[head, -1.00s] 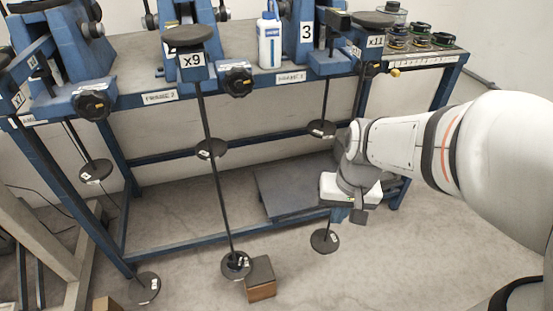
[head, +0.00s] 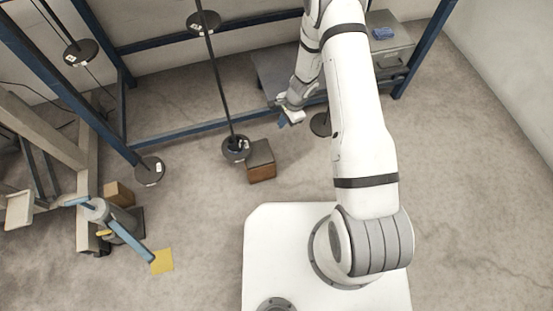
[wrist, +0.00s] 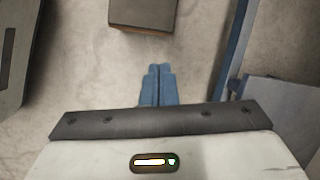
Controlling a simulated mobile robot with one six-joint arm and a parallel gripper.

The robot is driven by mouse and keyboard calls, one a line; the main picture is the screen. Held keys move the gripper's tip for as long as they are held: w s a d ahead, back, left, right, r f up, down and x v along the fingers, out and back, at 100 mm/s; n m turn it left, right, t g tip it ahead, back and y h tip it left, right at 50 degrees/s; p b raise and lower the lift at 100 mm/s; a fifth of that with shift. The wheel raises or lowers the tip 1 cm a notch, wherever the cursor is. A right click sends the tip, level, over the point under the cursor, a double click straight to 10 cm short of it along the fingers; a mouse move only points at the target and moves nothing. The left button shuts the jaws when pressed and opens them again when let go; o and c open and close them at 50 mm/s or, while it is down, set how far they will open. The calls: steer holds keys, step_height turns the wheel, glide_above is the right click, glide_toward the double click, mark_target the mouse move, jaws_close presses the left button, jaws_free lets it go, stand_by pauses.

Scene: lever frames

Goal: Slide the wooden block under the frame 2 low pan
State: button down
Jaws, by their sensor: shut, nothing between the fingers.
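The wooden block (head: 262,173), with a dark top and brown sides, stands on the floor in the head view. Beside its upper left is the round black low pan (head: 236,149) on a long rod, which looks like frame 2's. Pan and block edges meet in the picture; I cannot tell whether they touch or overlap. My gripper (head: 283,122) is above and right of the block in the picture, apart from it. In the wrist view its blue fingers (wrist: 158,72) are together and empty, with the block (wrist: 143,14) at the top edge, ahead of the fingertips.
Another low pan (head: 320,124) hangs right of my gripper, partly behind my arm. A pan (head: 149,170) hangs at left. A blue lower rail (head: 190,132) and dark plate (head: 275,70) lie behind. A second brown block (head: 118,194) and yellow square (head: 162,261) are at left. Front floor is open.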

steer(key=s+f+m+b, duration=0.1)
steer(key=f, duration=0.6)
steer(key=s+a+f+b, duration=0.1)
steer(key=s+f+b, duration=0.1)
steer(key=f, duration=0.6)
steer(key=s+f+m+b, duration=0.1)
steer(key=f, duration=0.6)
steer(key=shift+s+a+f+m+h, duration=0.15)
steer(key=shift+a+f+m+h, duration=0.15)
steer(key=shift+a+h, duration=0.1)
